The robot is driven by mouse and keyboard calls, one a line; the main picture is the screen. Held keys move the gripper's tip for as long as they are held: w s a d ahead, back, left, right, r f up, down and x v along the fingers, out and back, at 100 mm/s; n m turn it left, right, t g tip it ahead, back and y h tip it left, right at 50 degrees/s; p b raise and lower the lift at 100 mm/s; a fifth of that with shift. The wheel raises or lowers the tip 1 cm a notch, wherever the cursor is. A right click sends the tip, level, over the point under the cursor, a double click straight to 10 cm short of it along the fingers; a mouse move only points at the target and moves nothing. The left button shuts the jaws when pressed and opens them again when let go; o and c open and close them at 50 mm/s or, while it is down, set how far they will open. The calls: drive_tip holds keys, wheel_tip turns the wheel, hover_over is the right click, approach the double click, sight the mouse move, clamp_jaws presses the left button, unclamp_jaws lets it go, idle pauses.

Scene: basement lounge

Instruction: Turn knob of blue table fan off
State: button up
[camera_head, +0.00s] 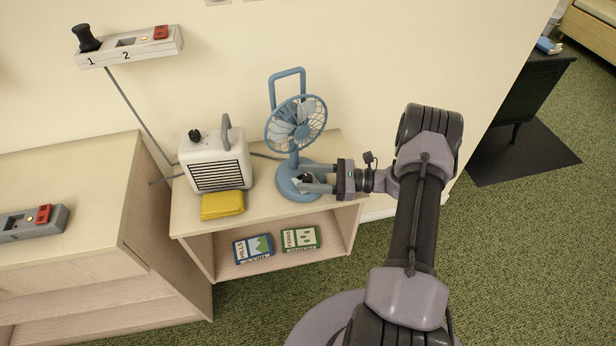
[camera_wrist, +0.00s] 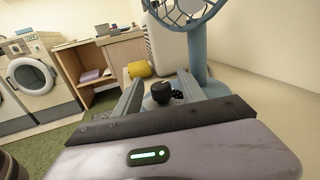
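The blue table fan (camera_head: 295,122) stands upright on the small wooden shelf unit, with its round base (camera_head: 286,187) near the front edge. A dark knob (camera_wrist: 161,91) sits on the fan's base; it is partly hidden by my fingers in the head view. My gripper (camera_head: 306,180) reaches in from the right, low over the base. In the wrist view the two fingers of my gripper (camera_wrist: 160,80) are spread, one on each side of the knob, with visible gaps. The fan's post (camera_wrist: 197,55) rises just beyond the right finger.
A white heater (camera_head: 216,160) with a black knob and a yellow folded item (camera_head: 222,205) stand left of the fan. Two boxes, one blue (camera_head: 253,249) and one green (camera_head: 300,238), lie on the lower shelf.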

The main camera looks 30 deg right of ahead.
drive_tip(key=p+v, duration=0.3)
drive_tip(key=v, duration=1.4)
drive_tip(key=shift+s+d, duration=0.15)
drive_tip(key=shift+d, duration=0.1)
drive_tip(key=w+a+r+n+g+h, duration=0.3)
drive_tip(key=a+r+n+g+h, duration=0.5)
drive_tip(key=a+r, duration=1.2)
drive_tip(key=s+a+r+n+t+h, duration=0.2)
drive_tip(key=s+a+r+n, duration=0.2)
drive_tip(key=s, duration=0.4)
drive_tip(key=s+a+r+n+t+h, duration=0.2)
drive_tip(key=s+a+r+n+h, duration=0.1)
drive_tip(key=s+a+r+n, duration=0.2)
drive_tip(key=s+a+n, duration=0.2)
drive_tip(key=s+a, duration=0.1)
drive_tip(key=shift+a+n, duration=0.3)
drive_tip(key=shift+a, duration=0.05)
